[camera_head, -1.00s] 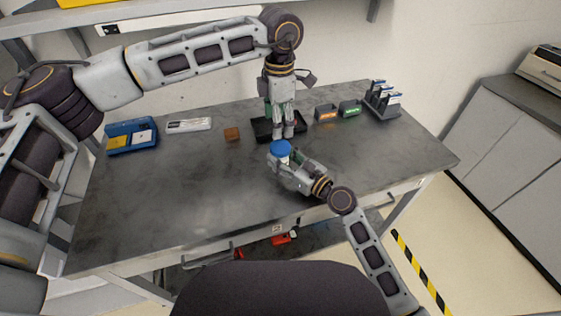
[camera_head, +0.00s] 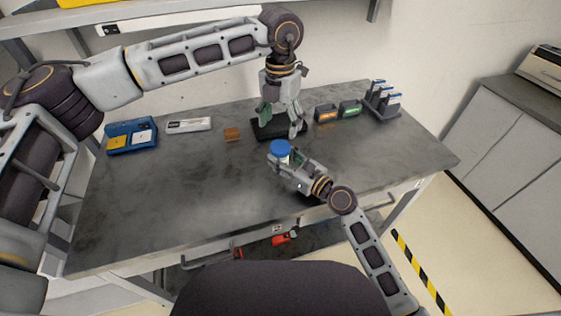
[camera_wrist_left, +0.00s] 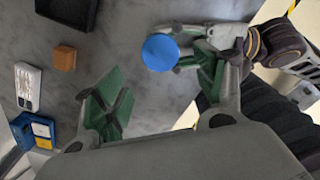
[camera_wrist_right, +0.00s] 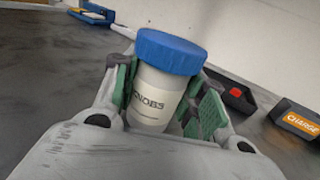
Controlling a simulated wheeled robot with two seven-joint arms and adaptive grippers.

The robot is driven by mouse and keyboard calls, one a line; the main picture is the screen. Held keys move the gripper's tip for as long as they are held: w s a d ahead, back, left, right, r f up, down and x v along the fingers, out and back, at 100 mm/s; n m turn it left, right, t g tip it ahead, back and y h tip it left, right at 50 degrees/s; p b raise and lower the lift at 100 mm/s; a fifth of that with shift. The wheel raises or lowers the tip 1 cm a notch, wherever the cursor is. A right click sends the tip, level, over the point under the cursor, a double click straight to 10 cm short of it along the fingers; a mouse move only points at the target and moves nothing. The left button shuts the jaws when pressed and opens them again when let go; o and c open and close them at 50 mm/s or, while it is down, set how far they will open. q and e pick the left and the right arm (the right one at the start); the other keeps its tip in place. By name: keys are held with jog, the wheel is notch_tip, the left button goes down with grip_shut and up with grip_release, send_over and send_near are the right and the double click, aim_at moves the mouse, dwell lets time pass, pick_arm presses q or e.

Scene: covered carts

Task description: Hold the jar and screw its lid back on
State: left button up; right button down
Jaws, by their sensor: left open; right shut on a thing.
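The white jar (camera_wrist_right: 153,95), labelled "KNOBS" as far as I can read, stands between the green-padded fingers of my right gripper (camera_wrist_right: 168,104), which is shut on it. The blue lid (camera_wrist_right: 171,51) sits on top of the jar; whether its thread is tight cannot be told. In the head view the lid (camera_head: 280,147) hides most of the jar, at the table's middle right. My left gripper (camera_head: 282,122) is open and empty, just behind and above the lid. In the left wrist view the lid (camera_wrist_left: 160,52) shows between its spread fingers, apart from them.
A black tray (camera_head: 265,134) lies behind the jar, with a brown block (camera_head: 232,134) to its left. Orange (camera_head: 326,112) and green (camera_head: 350,108) labelled bins and a rack (camera_head: 383,106) stand at the back right. A blue organizer (camera_head: 131,136) is at far left. The table's left front is clear.

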aim_at(280, 146)
pick_arm(q)
jog(key=shift+n, duration=0.4)
jog(key=shift+f, duration=4)
jog(key=c, duration=1.1)
jog(key=shift+o, duration=0.2)
jog(key=shift+m, duration=0.3)
jog(key=m, duration=0.9)
